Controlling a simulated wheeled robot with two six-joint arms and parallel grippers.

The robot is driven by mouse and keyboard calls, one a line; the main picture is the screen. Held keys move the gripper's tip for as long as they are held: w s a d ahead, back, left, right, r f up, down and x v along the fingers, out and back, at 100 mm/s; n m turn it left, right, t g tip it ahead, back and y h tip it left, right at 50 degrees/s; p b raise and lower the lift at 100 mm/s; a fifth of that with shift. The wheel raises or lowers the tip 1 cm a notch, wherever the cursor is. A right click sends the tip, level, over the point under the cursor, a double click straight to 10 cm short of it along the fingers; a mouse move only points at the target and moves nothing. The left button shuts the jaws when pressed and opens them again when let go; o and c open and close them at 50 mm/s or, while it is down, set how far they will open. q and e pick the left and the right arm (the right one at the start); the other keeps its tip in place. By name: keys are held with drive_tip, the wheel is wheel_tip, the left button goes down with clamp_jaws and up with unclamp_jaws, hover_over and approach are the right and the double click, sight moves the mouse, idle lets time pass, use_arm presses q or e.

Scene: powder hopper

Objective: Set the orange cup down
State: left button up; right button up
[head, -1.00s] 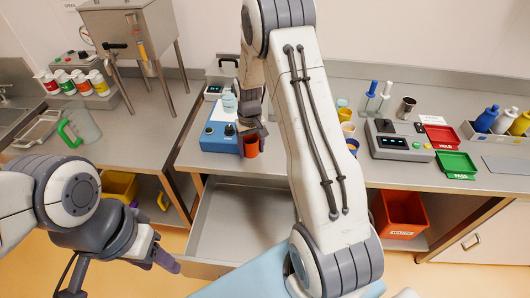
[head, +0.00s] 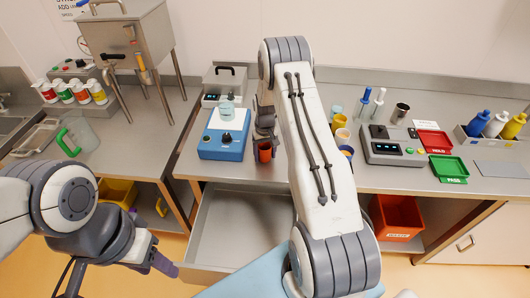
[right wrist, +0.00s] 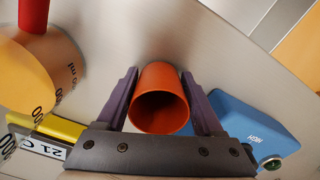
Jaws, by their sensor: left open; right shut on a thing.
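The orange cup (head: 265,153) is between the fingers of my right gripper (head: 265,137), near the front edge of the counter, just right of the blue device (head: 235,151). In the right wrist view the cup (right wrist: 160,100) shows its round opening, with a purple finger on each side. My right gripper (right wrist: 160,105) is shut on it. I cannot tell whether the cup's base touches the counter. My left gripper (head: 163,264) is open and empty, low at the left, in front of the cabinets.
An open drawer (head: 240,225) lies below the cup. Several small cups, including a yellow one (head: 341,121), stand right of my right arm. A grey device (head: 393,150), a red tray (head: 434,140) and a green tray (head: 449,165) are further right. A glass beaker (head: 227,109) stands on the blue device.

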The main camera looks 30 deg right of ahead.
drive_tip(key=shift+f, duration=0.2)
drive_tip(key=shift+f, duration=0.1)
drive_tip(key=o, duration=1.3)
